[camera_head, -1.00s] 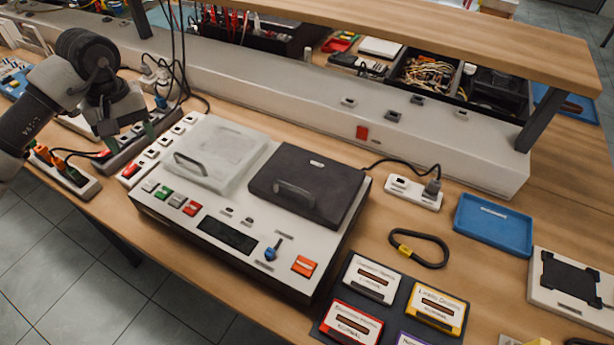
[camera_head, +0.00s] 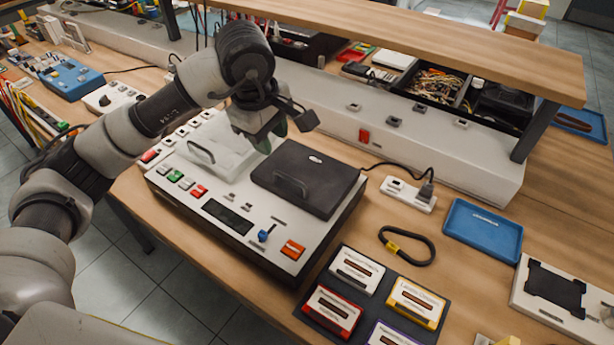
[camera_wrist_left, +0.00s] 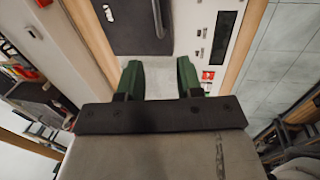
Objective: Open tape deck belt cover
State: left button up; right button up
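The tape deck (camera_head: 215,222) is a white and black box on the workbench. Its dark cover (camera_head: 325,180) with a black handle (camera_head: 291,186) lies shut on the right half of its top. A clear, whitish cover (camera_head: 213,142) with a handle (camera_head: 201,152) is on the left half. My left gripper (camera_head: 272,141) hangs above the back of the deck, near the gap between the two covers. In the left wrist view its green fingers (camera_wrist_left: 160,80) are spread apart with nothing between them, and the dark cover (camera_wrist_left: 140,28) shows ahead. My right gripper is not in view.
A white power strip (camera_head: 408,194) with a plugged cable is right of the deck. A black belt loop (camera_head: 407,247), several cassettes on a dark mat (camera_head: 316,312) and a blue tray (camera_head: 482,232) lie further right. A shelf (camera_head: 420,55) overhangs the back.

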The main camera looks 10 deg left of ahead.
aim_at(283, 175)
pick_arm(q)
jog(key=f, duration=0.3)
jog(key=w+f+p, duration=0.1)
jog(key=f, duration=0.5)
jog(key=shift+w+d+f+p, duration=0.2)
jog(key=shift+w+d+p, duration=0.15)
jog(key=shift+w+d, duration=0.05)
jog(key=shift+w+f, duration=0.15)
jog(key=shift+f, duration=0.5)
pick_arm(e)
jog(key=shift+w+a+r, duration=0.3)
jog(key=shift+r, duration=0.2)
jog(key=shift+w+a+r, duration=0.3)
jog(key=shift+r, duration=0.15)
pick_arm(q)
grip_shut()
